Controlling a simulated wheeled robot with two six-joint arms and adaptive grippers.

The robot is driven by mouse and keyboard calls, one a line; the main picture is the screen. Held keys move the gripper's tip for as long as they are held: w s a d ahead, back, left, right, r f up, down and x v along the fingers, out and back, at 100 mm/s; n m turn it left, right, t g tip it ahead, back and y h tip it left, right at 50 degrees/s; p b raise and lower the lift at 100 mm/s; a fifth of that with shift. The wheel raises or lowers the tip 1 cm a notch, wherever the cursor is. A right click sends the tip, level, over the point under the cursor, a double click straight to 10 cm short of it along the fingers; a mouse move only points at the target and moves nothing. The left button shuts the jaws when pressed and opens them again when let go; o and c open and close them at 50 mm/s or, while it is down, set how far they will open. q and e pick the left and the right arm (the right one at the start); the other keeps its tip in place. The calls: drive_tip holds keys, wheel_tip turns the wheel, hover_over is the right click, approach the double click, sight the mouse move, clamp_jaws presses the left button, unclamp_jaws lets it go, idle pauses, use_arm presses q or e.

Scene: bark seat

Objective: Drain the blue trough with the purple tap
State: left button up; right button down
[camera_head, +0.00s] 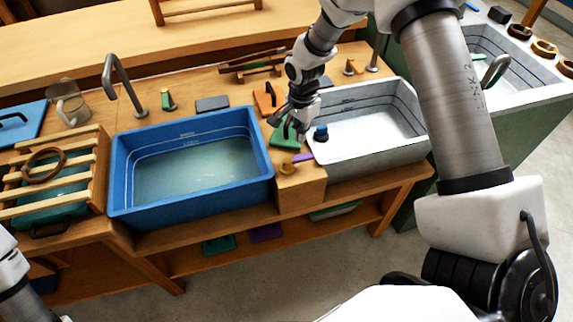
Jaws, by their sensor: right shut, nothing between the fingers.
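The blue trough (191,123) stands on the wooden bench at left of centre and holds shallow, cloudy greenish water. The purple tap handle (302,157) is on the wooden block between the two troughs, beside a brass-coloured part (287,166). My right gripper (294,129) is above the bench between the troughs, behind the purple handle in the picture and apart from it. It is shut and empty. My left arm shows only at the lower left edge; its gripper is out of view.
A grey trough (366,168) with a blue knob (321,132) stands right of the block. A green piece (283,138) and an orange one (267,98) lie near my right gripper. A curved metal spout (121,75) rises behind the blue trough. A wooden rack (92,160) stands left.

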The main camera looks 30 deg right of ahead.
drive_tip(key=shift+f+b, duration=0.55)
drive_tip(key=shift+f, duration=1.2)
